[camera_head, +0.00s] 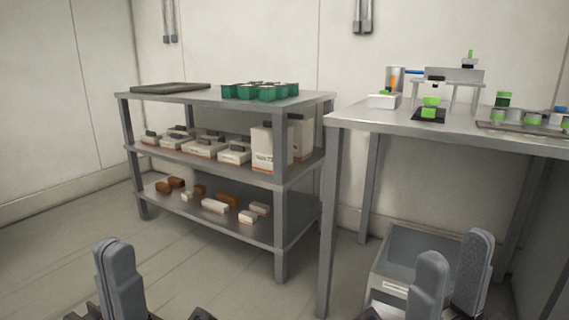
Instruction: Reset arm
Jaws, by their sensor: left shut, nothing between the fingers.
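My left gripper (118,252) is at the bottom left of the head view, fingers pointing up and pressed together with nothing between them. It is in front of the shelf unit, apart from it. My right gripper (455,255) is at the bottom right, its two fingers standing apart with a gap and no object seen between them. It overlaps a grey bin in the picture. The lower parts of both grippers are cut off by the frame's bottom edge.
A three-tier metal shelf (225,98) holds green cups (262,91), a dark tray (170,88), boxes and small blocks. A metal table (450,133) on the right carries a small press-like device (455,76) and green-banded tins. A grey bin (415,245) stands below. Floor at left is clear.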

